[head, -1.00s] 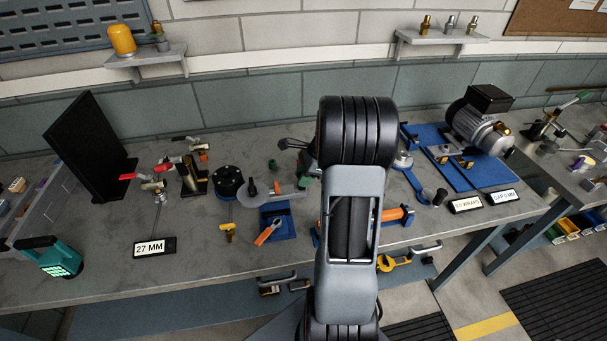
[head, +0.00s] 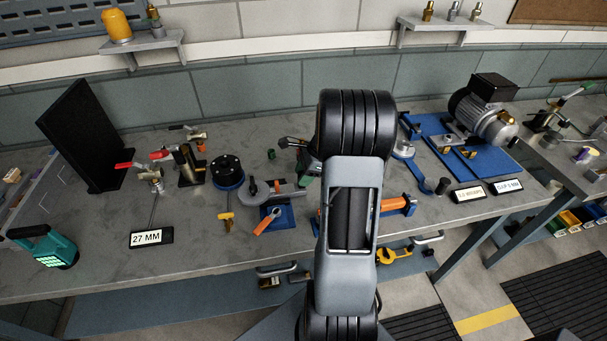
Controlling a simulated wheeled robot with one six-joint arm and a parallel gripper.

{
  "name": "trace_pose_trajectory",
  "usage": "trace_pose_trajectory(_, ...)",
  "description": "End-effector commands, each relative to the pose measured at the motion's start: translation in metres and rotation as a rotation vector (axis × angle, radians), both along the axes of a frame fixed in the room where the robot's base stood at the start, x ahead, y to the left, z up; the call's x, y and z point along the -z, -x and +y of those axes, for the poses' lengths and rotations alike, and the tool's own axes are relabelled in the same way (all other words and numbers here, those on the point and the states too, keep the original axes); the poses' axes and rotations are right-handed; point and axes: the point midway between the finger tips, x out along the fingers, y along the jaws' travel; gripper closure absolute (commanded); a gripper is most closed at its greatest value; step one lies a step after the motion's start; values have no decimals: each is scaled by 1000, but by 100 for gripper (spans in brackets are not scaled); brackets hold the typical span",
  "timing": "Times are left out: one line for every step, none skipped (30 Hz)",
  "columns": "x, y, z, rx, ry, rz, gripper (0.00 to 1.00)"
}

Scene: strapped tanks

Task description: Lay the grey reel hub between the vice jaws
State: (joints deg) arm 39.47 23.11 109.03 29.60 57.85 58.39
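The grey reel hub is not certain at this size. A grey round piece with a dark knob (head: 254,188) lies left of centre on the bench, and another grey round piece (head: 403,150) stands right of my arm. I cannot tell for sure which fixture is the vice. A blue block (head: 281,218) with an orange lever (head: 267,221) stands below the first grey piece. A blue fixture with an orange bar (head: 396,206) shows right of my arm, partly hidden by it. My arm fills the middle of the view. My gripper cannot be made out; its state is not shown.
The grey bench (head: 100,215) is crowded at mid-depth. A black upright panel (head: 82,135), red-handled valves (head: 160,155) and a teal lamp (head: 52,248) stand left. A motor (head: 487,115) sits on a blue plate at right. The bench's front left is mostly clear.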

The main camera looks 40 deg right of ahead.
Motion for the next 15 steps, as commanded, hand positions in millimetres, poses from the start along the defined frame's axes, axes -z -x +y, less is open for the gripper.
trace_pose_trajectory(0,0,0,0,0,0,51)
trace_pose_trajectory(0,0,0,0,0,0,49)
trace_pose_trajectory(0,0,0,0,0,0,45)
trace_pose_trajectory(0,0,0,0,0,0,43)
trace_pose_trajectory(0,0,0,0,0,0,43)
trace_pose_trajectory(0,0,0,0,0,0,43)
trace_pose_trajectory(0,0,0,0,0,0,43)
trace_pose_trajectory(0,0,0,0,1,1,43)
trace_pose_trajectory(1,0,0,-1,0,2,43)
trace_pose_trajectory(1,0,0,0,1,1,43)
trace_pose_trajectory(0,0,0,0,1,1,43)
trace_pose_trajectory(-1,1,-1,0,1,1,43)
trace_pose_trajectory(-3,1,-2,0,1,0,43)
trace_pose_trajectory(-5,1,-3,0,1,-1,43)
trace_pose_trajectory(-9,2,-5,0,3,-2,43)
